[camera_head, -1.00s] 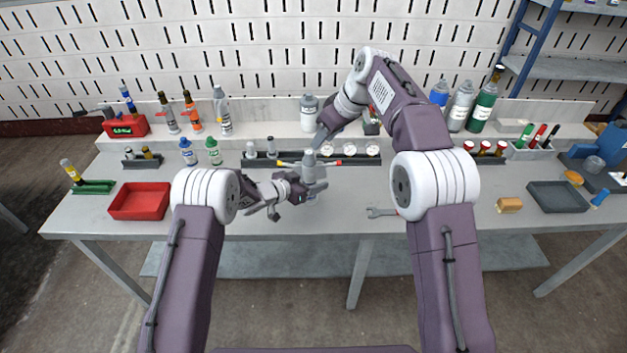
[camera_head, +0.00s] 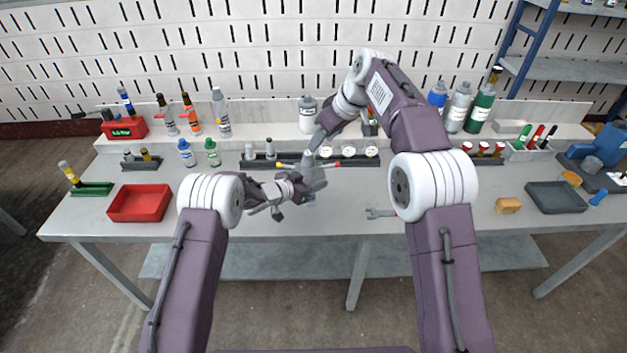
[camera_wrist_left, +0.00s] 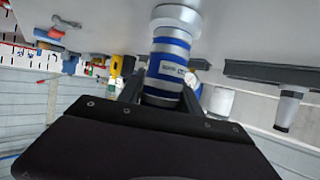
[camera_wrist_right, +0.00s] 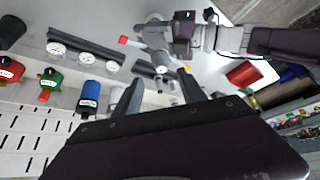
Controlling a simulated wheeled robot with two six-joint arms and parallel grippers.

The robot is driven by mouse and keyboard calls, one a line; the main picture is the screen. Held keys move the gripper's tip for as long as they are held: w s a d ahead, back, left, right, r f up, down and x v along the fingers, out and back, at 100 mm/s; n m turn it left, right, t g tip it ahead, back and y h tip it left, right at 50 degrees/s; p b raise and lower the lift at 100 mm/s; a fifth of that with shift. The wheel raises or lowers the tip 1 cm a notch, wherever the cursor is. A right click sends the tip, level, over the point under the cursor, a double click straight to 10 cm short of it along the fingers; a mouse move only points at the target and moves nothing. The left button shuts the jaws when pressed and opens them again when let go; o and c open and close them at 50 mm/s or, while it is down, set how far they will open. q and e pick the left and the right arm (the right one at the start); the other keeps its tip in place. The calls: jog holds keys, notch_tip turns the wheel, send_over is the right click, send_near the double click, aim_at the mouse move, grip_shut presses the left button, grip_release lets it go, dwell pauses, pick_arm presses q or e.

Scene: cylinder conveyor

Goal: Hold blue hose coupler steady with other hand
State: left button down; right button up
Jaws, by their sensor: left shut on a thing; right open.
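The blue hose coupler (camera_wrist_left: 170,58) is a blue cylinder with silver bands and a white label. My left gripper (camera_wrist_left: 162,95) is shut around it in the left wrist view. In the head view the coupler (camera_head: 309,168) looks grey and upright above the middle of the bench. My left gripper (camera_head: 313,187) reaches it from the left. Whether its base touches the bench I cannot tell. My right gripper (camera_head: 319,141) is just above and behind the coupler's top, pointing down. In the right wrist view its fingers (camera_wrist_right: 160,90) are open and apart.
A dark rack with white gauges (camera_head: 348,153) stands just behind the coupler. A wrench (camera_head: 380,212) lies to the right, a red tray (camera_head: 139,218) to the left. A white bottle (camera_head: 308,113) stands on the back ledge. The front of the bench is mostly clear.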

jog(key=d+f+n+h, duration=0.25)
jog(key=d+h, duration=0.25)
jog(key=d, duration=0.3)
jog(key=d+f+n+h, duration=0.2)
jog(key=d+f+h, duration=0.2)
jog(key=d, duration=0.4)
jog(key=n+t+y, duration=0.3)
jog(key=n+t, duration=0.6)
jog(key=n, duration=1.2)
send_near(309, 153)
jog(key=f, duration=0.2)
jog(key=x, duration=1.2)
jog(key=shift+w+r, duration=0.25)
jog(key=shift+w, duration=0.2)
grip_shut()
